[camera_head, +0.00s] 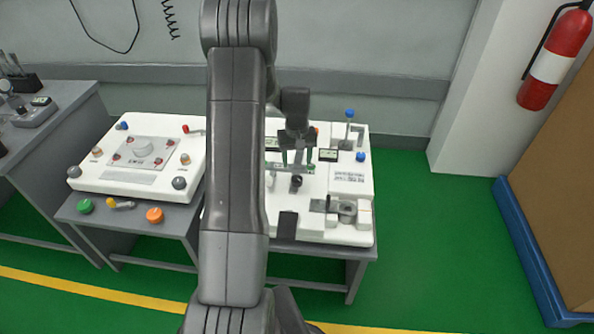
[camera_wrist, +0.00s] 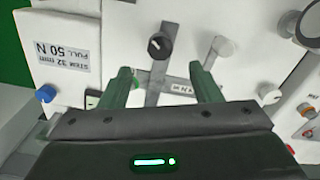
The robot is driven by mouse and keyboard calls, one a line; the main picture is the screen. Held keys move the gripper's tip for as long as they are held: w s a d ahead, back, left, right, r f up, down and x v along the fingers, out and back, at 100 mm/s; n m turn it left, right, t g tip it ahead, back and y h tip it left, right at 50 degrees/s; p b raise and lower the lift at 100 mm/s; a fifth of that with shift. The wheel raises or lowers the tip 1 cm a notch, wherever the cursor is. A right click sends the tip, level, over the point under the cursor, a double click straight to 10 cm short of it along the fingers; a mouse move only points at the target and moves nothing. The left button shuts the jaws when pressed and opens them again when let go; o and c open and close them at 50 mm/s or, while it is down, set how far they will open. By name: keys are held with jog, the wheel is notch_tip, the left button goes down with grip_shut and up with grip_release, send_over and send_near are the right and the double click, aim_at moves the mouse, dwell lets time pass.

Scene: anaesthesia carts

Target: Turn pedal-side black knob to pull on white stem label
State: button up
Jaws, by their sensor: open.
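The black knob (camera_head: 296,181) stands on the white panel (camera_head: 310,228) of the right cart. In the wrist view the black knob (camera_wrist: 158,45) has a small white pointer mark and lies beyond the fingertips, roughly midway between them. My gripper (camera_head: 297,163) is open above the panel, with nothing between its green fingers in the wrist view (camera_wrist: 160,74). It appears apart from the knob. The white label (camera_head: 350,175) is right of the knob; in the wrist view the label (camera_wrist: 62,68) reads upside down "STEM 32 mm PULL 50 N". A dark flat pad (camera_head: 287,225), possibly the pedal, lies at the front.
A blue-topped lever (camera_head: 349,120) and a metal fixture (camera_head: 346,210) stand on the panel's right side. Another white panel (camera_head: 130,178) is at left. A blue-based box (camera_head: 555,170) stands far right.

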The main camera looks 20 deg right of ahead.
notch_tip(320, 180, up, 5)
send_over(297, 179)
jog(key=shift+r, duration=0.2)
notch_tip(297, 179, down, 14)
jog(key=shift+r, duration=0.1)
jog(key=shift+w, duration=0.1)
dwell(0.5)
dwell(0.4)
